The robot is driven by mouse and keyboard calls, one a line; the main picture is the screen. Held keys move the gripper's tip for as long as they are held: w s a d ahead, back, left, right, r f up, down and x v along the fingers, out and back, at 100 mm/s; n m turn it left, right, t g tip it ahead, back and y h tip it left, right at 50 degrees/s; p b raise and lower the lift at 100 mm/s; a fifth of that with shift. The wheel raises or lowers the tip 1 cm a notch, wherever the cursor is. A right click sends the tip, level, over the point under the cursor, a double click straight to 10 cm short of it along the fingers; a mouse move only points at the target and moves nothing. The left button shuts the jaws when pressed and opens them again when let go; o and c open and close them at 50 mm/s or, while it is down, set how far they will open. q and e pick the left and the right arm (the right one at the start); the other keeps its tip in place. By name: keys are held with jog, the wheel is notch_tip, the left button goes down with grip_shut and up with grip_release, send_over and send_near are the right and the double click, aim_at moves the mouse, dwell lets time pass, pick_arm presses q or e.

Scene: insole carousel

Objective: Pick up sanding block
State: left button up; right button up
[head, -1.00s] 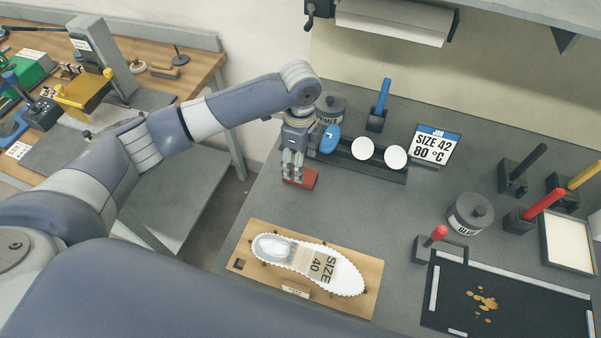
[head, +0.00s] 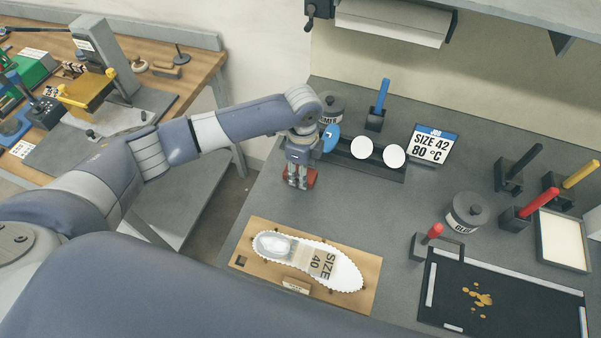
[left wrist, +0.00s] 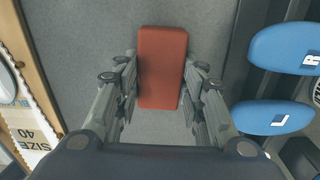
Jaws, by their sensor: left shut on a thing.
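The sanding block is a red-brown rectangular block. In the head view the sanding block (head: 311,178) is at the left edge of the grey bench, below my left gripper (head: 299,184). In the left wrist view the sanding block (left wrist: 162,67) lies lengthwise between the two fingers of my left gripper (left wrist: 160,85). The fingers are shut on its two long sides. The fingers hide part of the block in the head view. I cannot tell whether it is clear of the bench top. My right gripper is not in view.
A wooden board (head: 365,300) with a white insole marked SIZE 40 lies in front. A dark rack (head: 375,168) with blue and white discs is just behind my gripper. A glue pot (head: 466,213) and brush holders stand right. The bench middle is clear.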

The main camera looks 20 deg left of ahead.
pick_arm(q)
jog(key=shift+w+r+b, duration=0.15)
jog(key=shift+r+b, duration=0.2)
jog(key=shift+r, duration=0.2)
jog(key=shift+s+r+b, duration=0.25)
jog(key=shift+r, duration=0.3)
jog(key=shift+s+r+b, duration=0.2)
jog(key=shift+r+b, duration=0.05)
jog(key=shift+r, duration=0.3)
jog(key=r+b, duration=0.2)
jog(key=b, duration=0.1)
send_over(287, 232)
jog(key=shift+w+f, duration=0.25)
jog(key=shift+w, duration=0.2)
jog(key=shift+s, duration=0.4)
jog(key=shift+r, duration=0.1)
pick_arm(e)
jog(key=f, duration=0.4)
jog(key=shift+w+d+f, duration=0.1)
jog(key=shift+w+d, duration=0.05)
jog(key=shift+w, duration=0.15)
